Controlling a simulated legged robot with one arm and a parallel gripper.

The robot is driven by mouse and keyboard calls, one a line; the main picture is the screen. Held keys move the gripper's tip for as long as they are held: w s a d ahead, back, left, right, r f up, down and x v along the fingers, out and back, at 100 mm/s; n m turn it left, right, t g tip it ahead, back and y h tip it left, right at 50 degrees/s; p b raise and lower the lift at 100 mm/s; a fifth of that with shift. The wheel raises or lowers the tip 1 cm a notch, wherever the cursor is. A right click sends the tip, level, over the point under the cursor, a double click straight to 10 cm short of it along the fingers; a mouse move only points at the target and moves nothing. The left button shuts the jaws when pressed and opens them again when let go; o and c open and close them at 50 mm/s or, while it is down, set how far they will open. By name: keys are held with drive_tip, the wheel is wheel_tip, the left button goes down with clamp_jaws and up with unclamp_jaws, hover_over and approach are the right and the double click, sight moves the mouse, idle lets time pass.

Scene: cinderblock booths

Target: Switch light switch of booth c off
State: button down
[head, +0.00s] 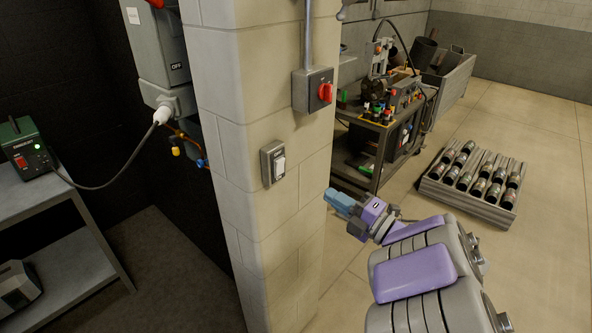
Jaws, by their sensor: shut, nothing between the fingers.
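A light switch (273,162) with a grey metal frame and a white rocker is mounted on the end face of the cinderblock wall. I cannot tell from this view which way the rocker is pressed, and no booth letter is readable on it. My gripper (334,199) has blue fingers that are shut and empty. In the picture it is to the right of and a little below the switch, apart from it.
The pale block wall (270,220) juts toward me. A grey box with a red rotary knob (318,90) is above right of the switch. A cart (380,135), a crate of cylinders (473,182) and a shelf (50,205) stand around. The floor at right is partly clear.

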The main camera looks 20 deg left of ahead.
sight(282, 163)
drive_tip(key=b+x, duration=0.1)
drive_tip(key=x, duration=1.3)
drive_tip(key=shift+w+d, duration=0.1)
drive_tip(key=shift+r+h+p, duration=0.6)
drive_tip(key=shift+r+p, duration=0.05)
drive_tip(key=shift+p, duration=0.5)
drive_tip(key=shift+w+f+b, duration=0.1)
drive_tip(key=shift+f+b, duration=0.25)
